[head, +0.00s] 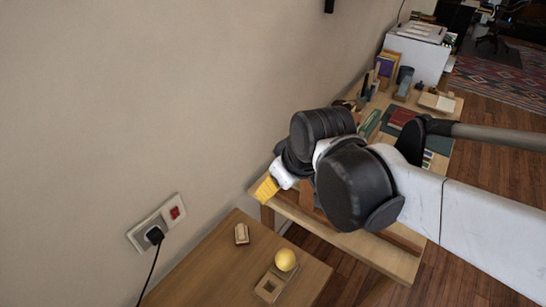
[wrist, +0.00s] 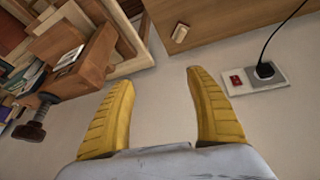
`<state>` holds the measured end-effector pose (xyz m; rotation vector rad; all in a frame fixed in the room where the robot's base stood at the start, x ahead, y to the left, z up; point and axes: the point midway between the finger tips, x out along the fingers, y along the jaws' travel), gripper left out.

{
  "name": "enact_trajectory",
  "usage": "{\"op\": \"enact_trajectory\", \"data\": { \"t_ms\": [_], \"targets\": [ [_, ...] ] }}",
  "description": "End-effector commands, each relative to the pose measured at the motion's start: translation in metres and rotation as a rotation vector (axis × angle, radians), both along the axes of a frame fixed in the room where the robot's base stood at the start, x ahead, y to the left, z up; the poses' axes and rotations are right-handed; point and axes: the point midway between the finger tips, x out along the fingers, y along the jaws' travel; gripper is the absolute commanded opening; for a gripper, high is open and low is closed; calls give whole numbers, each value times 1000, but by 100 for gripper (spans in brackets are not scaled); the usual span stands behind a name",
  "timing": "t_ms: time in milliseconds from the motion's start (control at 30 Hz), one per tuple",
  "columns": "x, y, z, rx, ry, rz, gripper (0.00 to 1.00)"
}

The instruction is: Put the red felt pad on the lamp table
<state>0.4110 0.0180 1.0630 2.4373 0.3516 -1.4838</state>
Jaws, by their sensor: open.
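My gripper (head: 266,189) is up in the air near the wall, between the two tables, and its yellow fingers show in the wrist view (wrist: 158,80). The fingers are wide apart with nothing between them. A flat red piece (head: 403,117) lies on the long wooden table behind my arm, by a dark green mat; I cannot tell whether it is the red felt pad. The nearer wooden table (head: 215,270) stands at the bottom of the head view. No lamp shows, so I cannot tell if this is the lamp table.
On the nearer table are a small wooden block (head: 242,234), a yellow ball (head: 285,260) and a square-holed tray (head: 268,288). A wall outlet (head: 154,228) has a plug and cord. Books (head: 387,66) and tools crowd the long table. My arm hides part of it.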

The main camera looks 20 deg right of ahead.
Motion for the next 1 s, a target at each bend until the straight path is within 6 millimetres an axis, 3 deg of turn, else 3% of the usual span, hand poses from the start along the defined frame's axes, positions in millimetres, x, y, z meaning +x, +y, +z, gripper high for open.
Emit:
{"op": "enact_trajectory", "data": {
  "t_ms": [100, 300, 1000],
  "targets": [
    [-26, -9, 12, 48, -63, -157, 65],
    [-47, -17, 20, 113, -132, -312, 65],
    [-50, -18, 21, 127, -143, -341, 65]
  ]
}}
